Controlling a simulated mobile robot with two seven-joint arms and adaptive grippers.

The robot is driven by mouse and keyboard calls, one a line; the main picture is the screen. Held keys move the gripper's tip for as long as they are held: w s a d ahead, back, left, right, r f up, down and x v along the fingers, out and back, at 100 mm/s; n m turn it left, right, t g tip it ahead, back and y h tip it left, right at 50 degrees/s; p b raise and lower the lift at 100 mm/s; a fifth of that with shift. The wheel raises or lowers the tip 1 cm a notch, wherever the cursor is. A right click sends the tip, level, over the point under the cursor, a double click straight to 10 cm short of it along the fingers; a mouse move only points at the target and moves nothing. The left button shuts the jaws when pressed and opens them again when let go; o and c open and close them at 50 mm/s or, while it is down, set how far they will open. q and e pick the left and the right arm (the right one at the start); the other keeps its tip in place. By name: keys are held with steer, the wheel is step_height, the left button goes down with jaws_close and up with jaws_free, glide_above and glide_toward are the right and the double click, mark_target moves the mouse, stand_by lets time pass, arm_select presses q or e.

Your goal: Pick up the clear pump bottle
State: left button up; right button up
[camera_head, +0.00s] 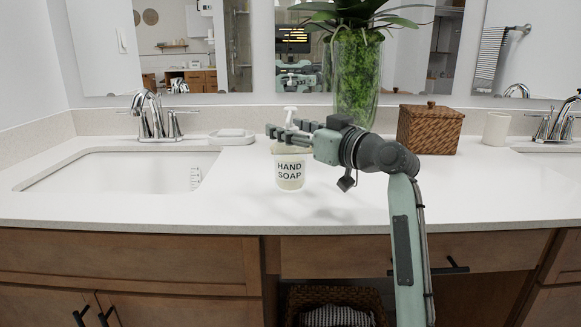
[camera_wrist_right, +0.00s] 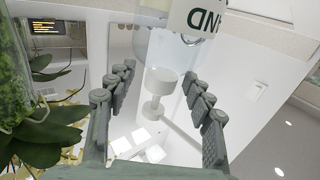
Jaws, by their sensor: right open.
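The clear pump bottle (camera_head: 290,172), labelled HAND SOAP and with a white pump top, stands upright on the white counter. My right gripper (camera_head: 284,131) is at the height of the bottle's upper part and hides some of it below the pump. In the right wrist view the fingers (camera_wrist_right: 159,74) are spread apart, with the white pump head (camera_wrist_right: 160,82) showing between them and part of the bottle's label (camera_wrist_right: 196,18) beyond. The gripper is not closed on the bottle. Whether a finger touches it I cannot tell. My left gripper is not in view.
A sink (camera_head: 120,172) lies left of the bottle, with a soap dish (camera_head: 232,138) behind. A glass vase with a plant (camera_head: 357,75), a woven box (camera_head: 430,129) and a white cup (camera_head: 496,128) stand at the back. The front counter is clear.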

steer(key=shift+c, duration=0.2)
jaws_close()
steer(key=shift+r, duration=0.1)
